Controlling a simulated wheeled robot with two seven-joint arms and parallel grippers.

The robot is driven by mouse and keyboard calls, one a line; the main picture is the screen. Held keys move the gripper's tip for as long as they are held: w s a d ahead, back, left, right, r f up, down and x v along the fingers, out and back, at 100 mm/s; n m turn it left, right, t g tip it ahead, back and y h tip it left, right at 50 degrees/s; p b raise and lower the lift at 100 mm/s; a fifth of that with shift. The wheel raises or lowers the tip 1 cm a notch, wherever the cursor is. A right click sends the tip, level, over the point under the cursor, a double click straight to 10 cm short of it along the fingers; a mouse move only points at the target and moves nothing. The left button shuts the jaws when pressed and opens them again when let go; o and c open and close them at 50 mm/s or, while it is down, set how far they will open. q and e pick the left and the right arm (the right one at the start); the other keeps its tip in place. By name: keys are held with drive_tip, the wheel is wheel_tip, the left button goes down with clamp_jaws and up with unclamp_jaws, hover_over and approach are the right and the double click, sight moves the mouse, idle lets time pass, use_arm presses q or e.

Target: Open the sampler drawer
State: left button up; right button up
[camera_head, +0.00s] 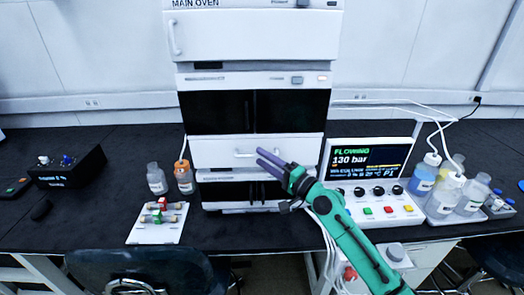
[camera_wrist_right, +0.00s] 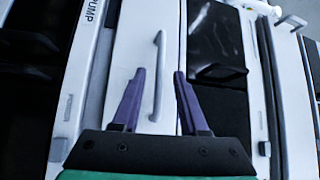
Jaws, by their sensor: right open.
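The sampler drawer (camera_head: 215,153) is a white panel with a bar handle (camera_head: 243,154), below the dark doors in the middle of the stack. It looks closed. My right gripper (camera_head: 260,157) is in front of the drawer near the handle's right end, fingers pointing left in the head view. In the right wrist view my right gripper (camera_wrist_right: 158,76) is open. The handle (camera_wrist_right: 158,75) shows between its two purple fingers, with the white drawer front (camera_wrist_right: 128,45) behind. I cannot tell how far the fingertips are from the panel. My left gripper is not in view.
The main oven (camera_head: 250,35) tops the stack; a pump module (camera_head: 230,190) is below the drawer. Two bottles (camera_head: 156,180) and a white vial plate (camera_head: 157,222) stand left. A control box with screen (camera_head: 368,160) and several bottles (camera_head: 443,195) stand right, near my arm.

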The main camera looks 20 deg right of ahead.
drive_tip(key=shift+w+a, duration=0.3)
drive_tip(key=shift+w, duration=0.1)
clamp_jaws()
idle(1.2)
